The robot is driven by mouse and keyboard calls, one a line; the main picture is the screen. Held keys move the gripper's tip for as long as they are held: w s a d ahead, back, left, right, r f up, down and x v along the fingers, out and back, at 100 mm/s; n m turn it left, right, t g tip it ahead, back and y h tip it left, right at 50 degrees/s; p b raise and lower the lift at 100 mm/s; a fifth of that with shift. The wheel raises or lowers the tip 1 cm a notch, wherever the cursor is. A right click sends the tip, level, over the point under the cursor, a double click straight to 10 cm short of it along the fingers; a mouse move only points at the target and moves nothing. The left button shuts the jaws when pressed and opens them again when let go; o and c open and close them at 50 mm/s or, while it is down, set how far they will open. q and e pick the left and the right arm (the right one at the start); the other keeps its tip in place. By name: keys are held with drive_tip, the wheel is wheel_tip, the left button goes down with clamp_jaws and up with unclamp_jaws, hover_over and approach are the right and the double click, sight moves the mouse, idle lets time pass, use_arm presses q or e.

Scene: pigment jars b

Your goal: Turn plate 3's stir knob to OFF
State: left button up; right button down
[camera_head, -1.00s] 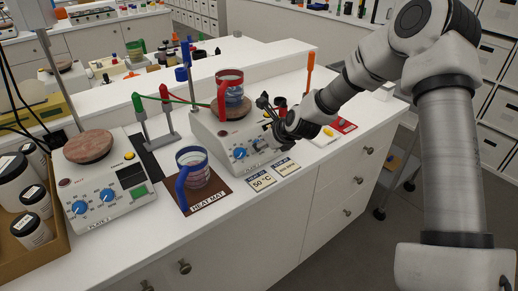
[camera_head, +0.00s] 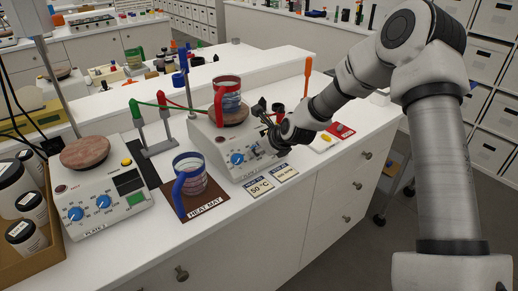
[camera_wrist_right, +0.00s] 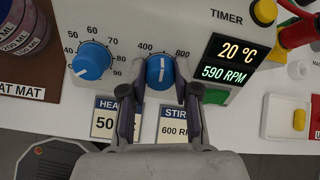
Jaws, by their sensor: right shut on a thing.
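The right hotplate (camera_head: 222,150) stands behind the heat mat and carries a red-handled beaker (camera_head: 228,97). Its plate number is not readable here. In the right wrist view its blue stir knob (camera_wrist_right: 160,72) has a white pointer line directed up between 400 and 800. The display (camera_wrist_right: 235,60) reads 20 °C and 590 RPM. The blue heat knob (camera_wrist_right: 92,60) is free, left of the gripper. My left gripper is not in view.
Cards (camera_head: 260,188) reading 50 °C and 600 RPM lie before the hotplate. A blue-handled beaker (camera_head: 190,175) stands on the brown heat mat (camera_head: 210,207). Another hotplate (camera_head: 104,205) and a box of jars (camera_head: 50,252) are left. A green button (camera_wrist_right: 216,96) is beside the right finger.

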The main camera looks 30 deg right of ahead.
drive_tip(key=shift+s+f+n+b, duration=0.15)
drive_tip(key=shift+n+b, duration=0.3)
drive_tip(key=shift+n, duration=0.75)
drive_tip(key=n, duration=0.2)
drive_tip(key=shift+a+n+b, duration=0.1)
drive_tip(key=shift+n+b, duration=0.2)
drive_tip(key=shift+n, duration=0.1)
drive_tip(key=n, duration=0.2)
drive_tip(key=shift+n, duration=0.3)
drive_tip(key=n, duration=0.3)
drive_tip(key=shift+n, duration=0.3)
drive_tip(key=n, duration=0.3)
drive_tip(key=shift+n, duration=0.4)
drive_tip(key=n+p, duration=0.1)
drive_tip(key=n, duration=0.1)
drive_tip(key=shift+n, duration=0.3)
drive_tip(key=n+p, duration=0.1)
drive_tip(key=n, duration=0.2)
drive_tip(key=shift+n+p, duration=0.9)
drive_tip(key=shift+n, duration=0.9)
